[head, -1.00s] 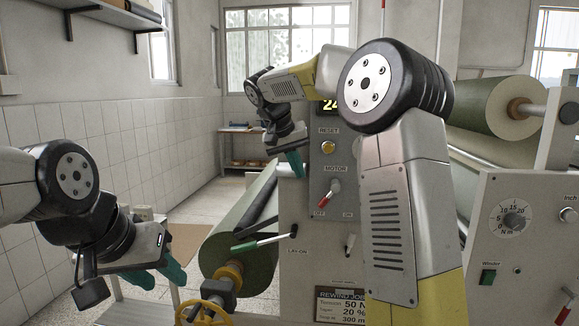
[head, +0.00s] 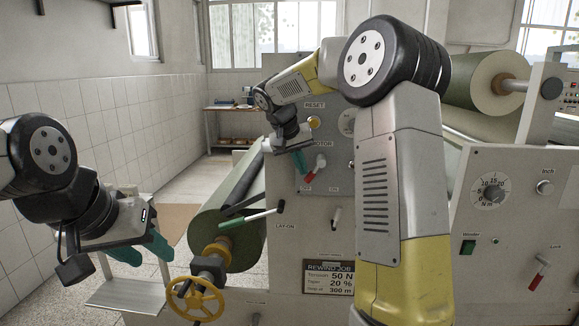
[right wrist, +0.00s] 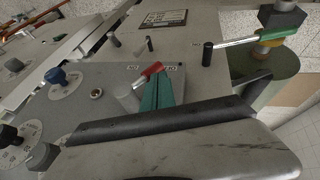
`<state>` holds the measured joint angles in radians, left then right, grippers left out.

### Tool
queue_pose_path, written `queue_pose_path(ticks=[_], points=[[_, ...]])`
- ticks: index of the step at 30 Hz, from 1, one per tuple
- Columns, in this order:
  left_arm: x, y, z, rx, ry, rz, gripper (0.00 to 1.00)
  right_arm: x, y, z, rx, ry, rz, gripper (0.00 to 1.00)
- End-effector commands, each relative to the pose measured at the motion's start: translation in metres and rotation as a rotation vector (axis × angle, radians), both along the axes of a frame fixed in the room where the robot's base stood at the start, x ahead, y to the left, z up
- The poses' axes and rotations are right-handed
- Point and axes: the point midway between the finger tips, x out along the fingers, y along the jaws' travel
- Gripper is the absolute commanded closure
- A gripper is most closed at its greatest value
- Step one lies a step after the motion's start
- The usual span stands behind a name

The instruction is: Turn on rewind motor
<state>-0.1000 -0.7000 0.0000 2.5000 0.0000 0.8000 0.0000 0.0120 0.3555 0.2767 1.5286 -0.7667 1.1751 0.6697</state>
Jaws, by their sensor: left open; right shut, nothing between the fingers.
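The motor switch is a lever with a red handle (head: 319,163) on the grey control panel (head: 340,182), under the MOTOR label. In the right wrist view the red handle (right wrist: 150,70) lies beside my gripper's green fingertips. My right gripper (head: 301,161) is shut and empty, just left of the handle in the head view; it also shows in the right wrist view (right wrist: 158,92). I cannot tell whether it touches the handle. My left gripper (head: 142,254) is open and empty at the left.
A yellow reset button (head: 314,122) sits above the switch. A green-handled lay-on lever (head: 236,221), a yellow handwheel (head: 195,299) and the green roll (head: 208,232) are at the lower left. A REWIND JOB display (head: 329,277) is below the panel. A right-hand panel has a dial (head: 493,192).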

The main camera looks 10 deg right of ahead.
Motion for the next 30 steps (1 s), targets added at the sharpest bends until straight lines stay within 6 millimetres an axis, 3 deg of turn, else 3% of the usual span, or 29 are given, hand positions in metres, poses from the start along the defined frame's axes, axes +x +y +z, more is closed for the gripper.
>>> queue_pose_path(ticks=[20, 30], points=[[0.0, 0.0, 0.0, 0.0, 0.0, 0.0, 0.59, 0.0, -0.001, -0.007, -0.102, 0.03, 0.0, 1.0], [0.0, 0.0, 0.0, 0.0, 0.0, 0.0, 0.59, -0.001, -0.002, -0.016, -0.251, 0.075, 0.003, 1.0]])
